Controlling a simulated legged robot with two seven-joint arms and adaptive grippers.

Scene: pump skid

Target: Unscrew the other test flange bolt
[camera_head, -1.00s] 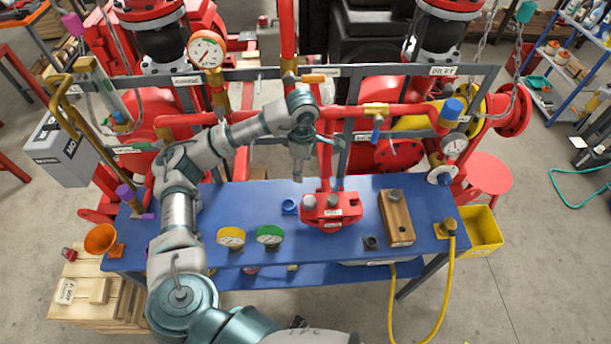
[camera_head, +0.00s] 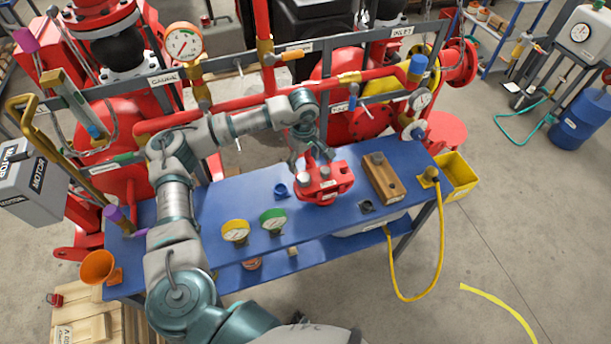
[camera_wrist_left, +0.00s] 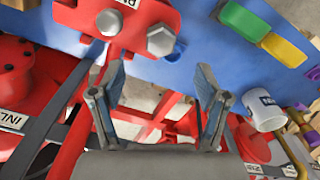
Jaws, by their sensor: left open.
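The red test flange (camera_head: 322,188) stands on the blue bench, right of its middle. In the left wrist view the red flange (camera_wrist_left: 122,20) is at the top, with a large grey hex bolt head (camera_wrist_left: 160,40) near its corner and another (camera_wrist_left: 108,22) further left. My left gripper (camera_head: 308,155) is just above and behind the flange in the head view. In the wrist view its two fingers (camera_wrist_left: 160,85) are spread with nothing between them, and the nearer bolt head lies beyond the fingertips, apart from them. My right gripper is not in view.
A wooden block (camera_head: 384,182) with a grey piece on top stands right of the flange. A red pipe (camera_head: 270,98) and grey frame run behind.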

